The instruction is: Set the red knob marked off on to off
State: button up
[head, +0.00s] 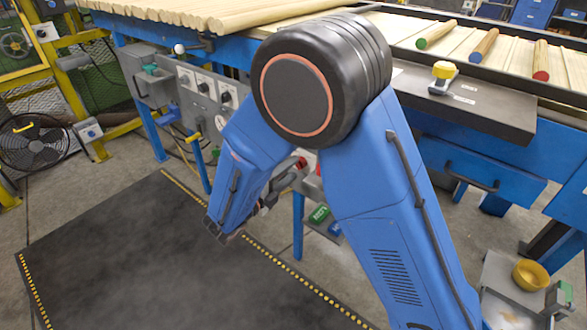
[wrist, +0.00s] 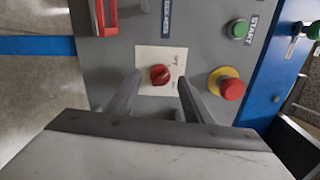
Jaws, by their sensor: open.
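The red knob (wrist: 160,75) sits on a cream plate (wrist: 148,54) on a grey panel in the wrist view. Small dark lettering shows on the plate at the knob's right, too small to read surely. I cannot tell surely which mark the knob points to. My gripper (wrist: 159,79) is open, its two fingers reaching toward the panel, one on each side of the knob. I see gaps between the fingers and the knob, and cannot tell how far the tips are from the plate. In the head view my arm hides the knob.
In the wrist view a red mushroom button on a yellow collar (wrist: 230,87) is close right of the knob. A green button (wrist: 239,29) is above it. A red handle (wrist: 105,17) is at upper left. In the head view, black knobs (head: 203,87) line a grey panel.

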jog(key=v, duration=1.5)
